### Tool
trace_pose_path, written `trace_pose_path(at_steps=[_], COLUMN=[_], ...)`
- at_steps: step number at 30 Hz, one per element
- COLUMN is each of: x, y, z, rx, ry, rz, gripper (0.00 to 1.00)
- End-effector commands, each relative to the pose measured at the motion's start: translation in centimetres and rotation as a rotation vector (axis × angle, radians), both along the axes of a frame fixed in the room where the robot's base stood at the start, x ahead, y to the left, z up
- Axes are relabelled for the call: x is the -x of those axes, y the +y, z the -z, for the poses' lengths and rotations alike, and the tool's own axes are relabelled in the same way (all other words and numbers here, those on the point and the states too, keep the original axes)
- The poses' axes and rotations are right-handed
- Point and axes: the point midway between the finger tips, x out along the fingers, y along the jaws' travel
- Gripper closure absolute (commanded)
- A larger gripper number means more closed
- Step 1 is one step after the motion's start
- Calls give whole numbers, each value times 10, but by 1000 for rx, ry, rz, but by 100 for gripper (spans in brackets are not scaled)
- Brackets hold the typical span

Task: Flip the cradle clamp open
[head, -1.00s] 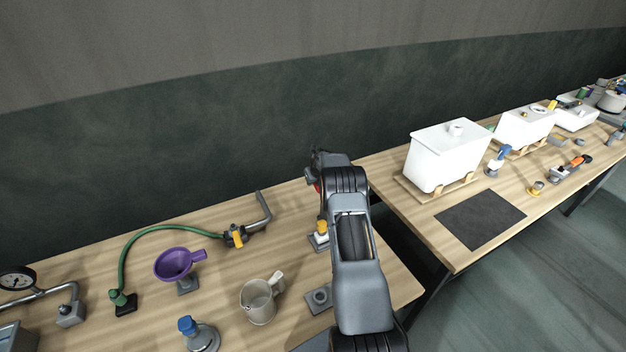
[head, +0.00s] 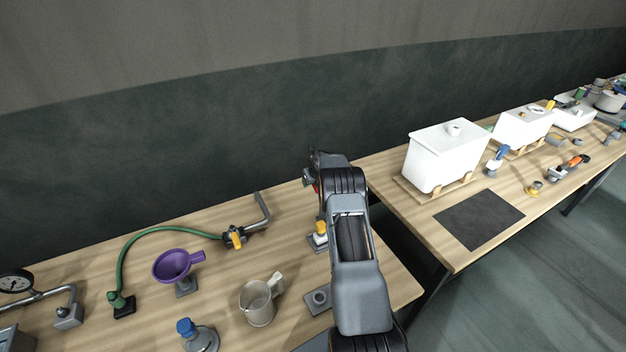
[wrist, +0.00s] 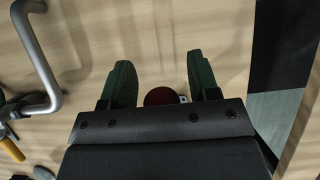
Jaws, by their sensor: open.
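My gripper (wrist: 161,78) is open in the wrist view, its two dark green finger pads apart over the light wood tabletop. A dark red round part (wrist: 164,96) shows between the finger bases, partly hidden by the gripper body. In the head view my arm hides most of the gripper, and a bit of red (head: 317,188) shows beside it. I cannot tell whether that red part belongs to the cradle clamp. A tool with an orange handle (head: 577,160) lies on the right bench, and a blue-handled fitting (head: 499,157) stands near the white boxes; neither is clearly the cradle clamp.
A white lidded box (head: 440,160) and black mat (head: 478,220) occupy the right bench. A gap separates the benches.

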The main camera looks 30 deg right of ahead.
Motion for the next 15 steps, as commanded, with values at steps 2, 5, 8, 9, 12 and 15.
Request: trace_pose_path(at_steps=[2, 5, 8, 9, 12, 15], x=[1, 6, 14, 17, 27, 37], y=[0, 0, 1, 1, 2, 2], z=[-4, -13, -26, -33, -50, -68], rx=[0, 1, 2, 2, 2, 1], ry=[-1, -2, -3, -4, -3, -3], rz=[0, 0, 0, 0, 0, 0], gripper=[45, 45, 45, 45, 45, 45])
